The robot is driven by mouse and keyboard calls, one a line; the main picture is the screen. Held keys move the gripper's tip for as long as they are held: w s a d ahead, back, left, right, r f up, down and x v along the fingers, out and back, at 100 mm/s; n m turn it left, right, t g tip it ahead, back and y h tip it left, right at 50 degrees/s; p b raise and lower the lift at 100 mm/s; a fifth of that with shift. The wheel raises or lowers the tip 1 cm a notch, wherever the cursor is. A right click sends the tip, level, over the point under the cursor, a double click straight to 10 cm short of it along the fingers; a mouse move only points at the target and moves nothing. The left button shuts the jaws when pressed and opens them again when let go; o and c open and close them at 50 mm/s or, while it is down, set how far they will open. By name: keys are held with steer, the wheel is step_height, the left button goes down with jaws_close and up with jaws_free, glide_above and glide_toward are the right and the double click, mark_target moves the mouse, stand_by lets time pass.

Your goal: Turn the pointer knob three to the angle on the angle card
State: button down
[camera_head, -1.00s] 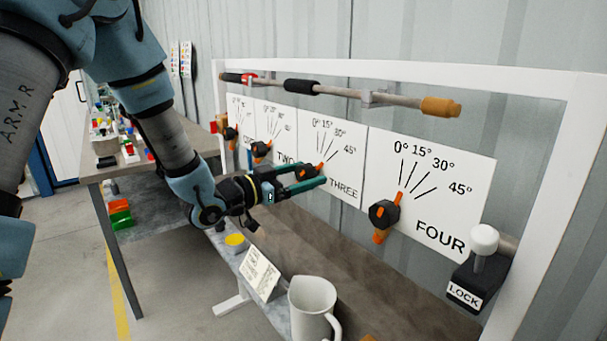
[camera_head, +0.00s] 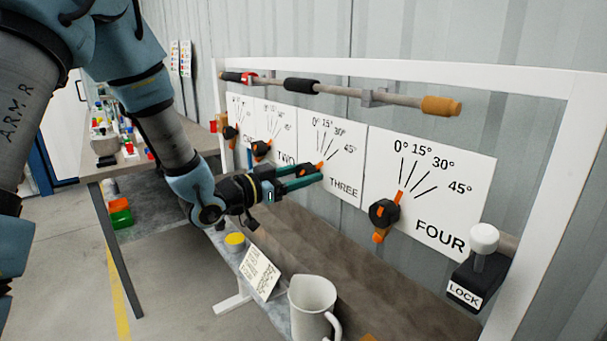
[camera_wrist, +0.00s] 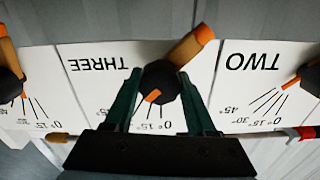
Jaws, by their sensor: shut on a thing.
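Pointer knob three (camera_head: 304,170) is dark with an orange pointer, on the white dial panel marked THREE (camera_head: 345,150). My gripper (camera_head: 312,172) has its green fingers shut on the knob's sides. In the wrist view, which shows the panel upside down, the fingers (camera_wrist: 160,84) flank the dark hub of knob three (camera_wrist: 163,76). Its short orange tip points toward the scale, tilted off the 0° mark to the 15° side; the exact angle is unclear. The longer orange tail sticks out opposite. A white card with small print (camera_head: 260,273) stands on the bench; its text is unreadable.
Knob four (camera_head: 383,213) is right of knob three; knob two (camera_head: 261,149) is left. A bar (camera_head: 350,92) runs above the dials. A LOCK block with a white-topped lever (camera_head: 480,265) is at right. A white jug (camera_head: 312,305) and yellow-topped object (camera_head: 235,240) stand below.

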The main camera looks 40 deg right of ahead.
steer(key=n, duration=0.3)
steer(key=shift+p, duration=0.35)
steer(key=shift+c, duration=1.1)
jaws_free()
steer(key=a+b, duration=0.3)
steer(key=a, duration=0.7)
steer(key=shift+w+a, duration=0.3)
steer(key=shift+a, duration=0.1)
